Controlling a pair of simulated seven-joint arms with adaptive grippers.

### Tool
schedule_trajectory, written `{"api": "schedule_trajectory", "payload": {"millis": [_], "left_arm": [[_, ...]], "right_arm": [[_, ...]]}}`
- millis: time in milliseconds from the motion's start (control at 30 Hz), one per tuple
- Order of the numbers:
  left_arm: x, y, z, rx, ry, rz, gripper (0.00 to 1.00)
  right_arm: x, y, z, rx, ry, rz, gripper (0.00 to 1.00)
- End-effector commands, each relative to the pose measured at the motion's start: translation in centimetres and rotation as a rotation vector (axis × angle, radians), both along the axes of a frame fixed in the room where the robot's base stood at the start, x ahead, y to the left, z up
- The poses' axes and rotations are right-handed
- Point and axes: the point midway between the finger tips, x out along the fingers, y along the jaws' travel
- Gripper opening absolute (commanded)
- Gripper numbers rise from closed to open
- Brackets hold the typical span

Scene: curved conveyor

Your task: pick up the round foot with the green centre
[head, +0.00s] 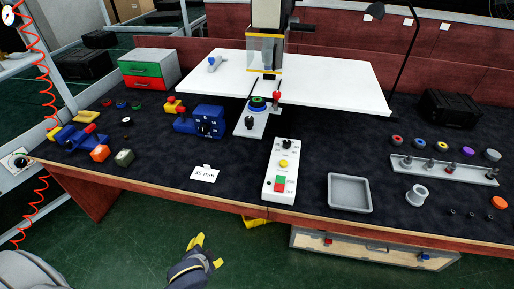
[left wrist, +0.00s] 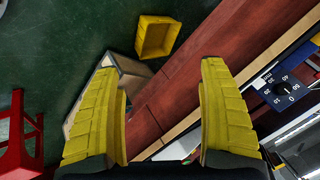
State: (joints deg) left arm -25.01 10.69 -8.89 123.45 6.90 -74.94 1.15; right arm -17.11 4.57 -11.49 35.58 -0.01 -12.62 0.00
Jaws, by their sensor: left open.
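Several small round feet lie at the back left of the dark bench top in the head view. One of them looks green in the middle (head: 137,106), though it is too small to be sure. A dark round piece with a greenish ring (head: 258,102) sits under the machine's head. My left gripper (head: 207,252) has yellow fingers and is open and empty. It hangs over the floor in front of the bench, apart from all the feet. In the left wrist view its fingers (left wrist: 163,110) stand wide apart with nothing between them. My right gripper is not in view.
The bench's front edge (left wrist: 178,85) lies beyond the fingers. A blue dial box (head: 208,122), a white switch box (head: 281,170) and a grey tray (head: 349,208) stand on the bench. More coloured round feet (head: 442,146) are at the right. A yellow bin (left wrist: 155,37) is on the floor.

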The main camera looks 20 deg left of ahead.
Motion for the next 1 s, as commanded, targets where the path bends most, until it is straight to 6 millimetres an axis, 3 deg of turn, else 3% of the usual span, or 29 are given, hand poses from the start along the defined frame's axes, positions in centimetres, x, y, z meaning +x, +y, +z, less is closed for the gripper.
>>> {"api": "schedule_trajectory", "payload": {"millis": [33,100,367,600,767,1000], "left_arm": [[1.9,0.0,2.4,-0.012,-0.046,-0.02,0.77],[3.9,-0.4,4.6,-0.04,-0.091,-0.047,0.77],[10.6,-2.0,10.3,-0.166,-0.209,-0.145,0.77],[18.2,-3.0,16.2,-0.337,-0.299,-0.242,0.77],[23.3,-2.3,21.3,-0.471,-0.342,-0.275,0.77],[29.4,0.6,29.8,-0.657,-0.395,-0.265,0.77]], "right_arm": [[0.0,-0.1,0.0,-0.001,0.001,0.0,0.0],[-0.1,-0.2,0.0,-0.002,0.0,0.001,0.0],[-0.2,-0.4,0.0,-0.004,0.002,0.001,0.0],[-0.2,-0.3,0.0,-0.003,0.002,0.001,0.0],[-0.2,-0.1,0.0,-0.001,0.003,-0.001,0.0],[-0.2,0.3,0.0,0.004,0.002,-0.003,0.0]]}}
